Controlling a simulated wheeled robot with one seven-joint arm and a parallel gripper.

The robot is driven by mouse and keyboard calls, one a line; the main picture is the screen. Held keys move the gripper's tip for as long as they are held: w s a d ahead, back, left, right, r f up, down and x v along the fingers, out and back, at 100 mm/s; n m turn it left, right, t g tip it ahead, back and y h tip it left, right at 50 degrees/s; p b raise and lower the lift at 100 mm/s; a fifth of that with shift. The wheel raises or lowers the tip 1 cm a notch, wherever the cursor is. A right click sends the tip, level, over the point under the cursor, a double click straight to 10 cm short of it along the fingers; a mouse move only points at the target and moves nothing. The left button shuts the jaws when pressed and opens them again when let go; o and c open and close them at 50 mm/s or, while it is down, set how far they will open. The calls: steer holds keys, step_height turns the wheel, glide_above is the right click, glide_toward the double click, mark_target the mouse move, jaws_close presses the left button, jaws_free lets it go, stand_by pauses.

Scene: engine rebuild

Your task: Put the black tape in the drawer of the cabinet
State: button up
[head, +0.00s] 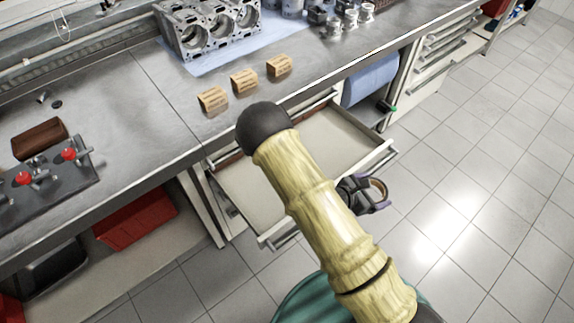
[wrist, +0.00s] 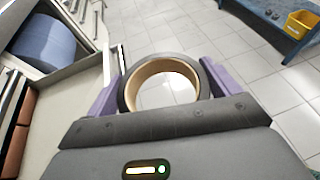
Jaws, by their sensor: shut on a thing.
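My gripper (wrist: 164,92) is shut on the black tape (wrist: 133,82), a roll with a tan inner core, held between its purple fingers in the wrist view. In the head view the tape (head: 377,189) and gripper (head: 371,195) are just outside the front right edge of the open drawer (head: 330,140). The drawer is pulled out from the cabinet under the workbench, and its pale bottom is partly hidden behind my arm. In the wrist view the drawer (wrist: 65,105) lies to the left of the tape.
Reddish-brown things (wrist: 18,135) lie at the drawer's back. A blue roll (head: 370,80) hangs right of the drawer. Small boxes (head: 244,80) and an engine block (head: 208,28) stand on the workbench (head: 150,85). Tiled floor (head: 470,170) on the right is clear.

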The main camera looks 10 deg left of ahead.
steer(key=shift+a, duration=0.4)
steer(key=w+a+f+b, duration=0.1)
steer(key=a, duration=0.1)
steer(key=w+a+f+n+t+y+b, duration=0.1)
steer(key=a+b, duration=0.1)
steer(key=a, duration=0.1)
steer(key=w+a+f+n+y+b, duration=0.1)
steer(key=a+b, duration=0.1)
steer(key=a, duration=0.1)
steer(key=shift+w+a+f+t, duration=0.2)
steer(key=shift+w+f+t, duration=0.15)
steer(key=shift+f+t, duration=0.05)
steer(key=w+a+n+t+y+b, duration=0.1)
steer(key=a+b, duration=0.4)
steer(key=a, duration=0.7)
steer(key=w+a+n+t+y+b, duration=0.2)
steer(key=a+n+y+b, duration=0.2)
steer(key=a, duration=0.9)
steer(key=shift+f+n+b, duration=0.3)
steer(key=shift+f+b, duration=0.15)
steer(key=shift+f, duration=3.15)
